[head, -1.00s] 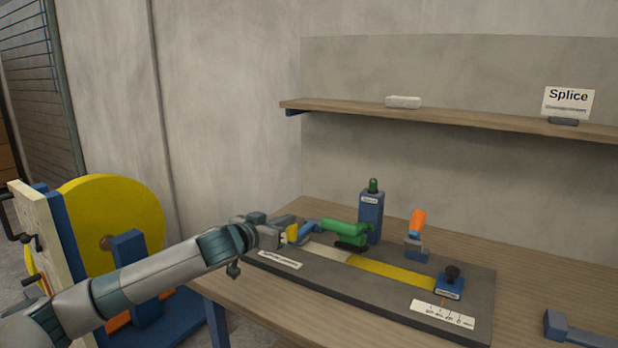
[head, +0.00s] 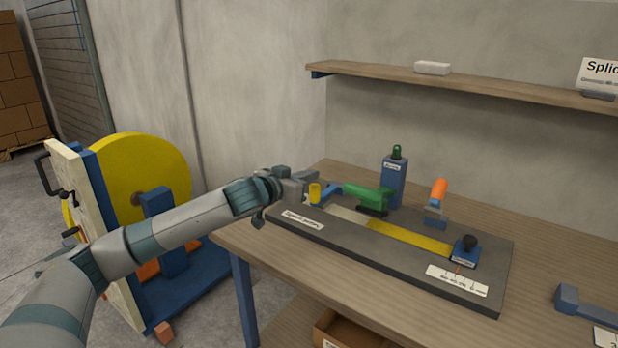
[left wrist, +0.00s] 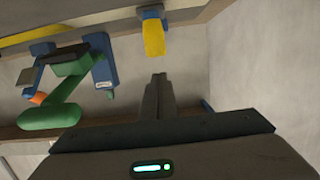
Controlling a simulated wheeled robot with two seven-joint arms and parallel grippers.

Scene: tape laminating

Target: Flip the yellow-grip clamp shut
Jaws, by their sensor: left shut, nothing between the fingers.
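The yellow grip (head: 315,193) of the clamp stands roughly upright at the left end of the dark fixture board, right beside my left gripper (head: 304,188). In the left wrist view the yellow grip (left wrist: 154,38) hangs from a blue part at the top, beyond my fingertips (left wrist: 159,78). My left fingers are shut together with nothing between them, and a small gap shows between them and the grip in that view. In the head view the gripper partly hides the clamp's base. My right gripper is in neither view.
On the dark board (head: 400,265) are a green tool (head: 365,195), a blue post (head: 395,183), an orange-grip clamp (head: 438,195), a yellow strip (head: 405,237) and a black-knobbed blue block (head: 465,250). A yellow reel (head: 115,170) stands left of the table.

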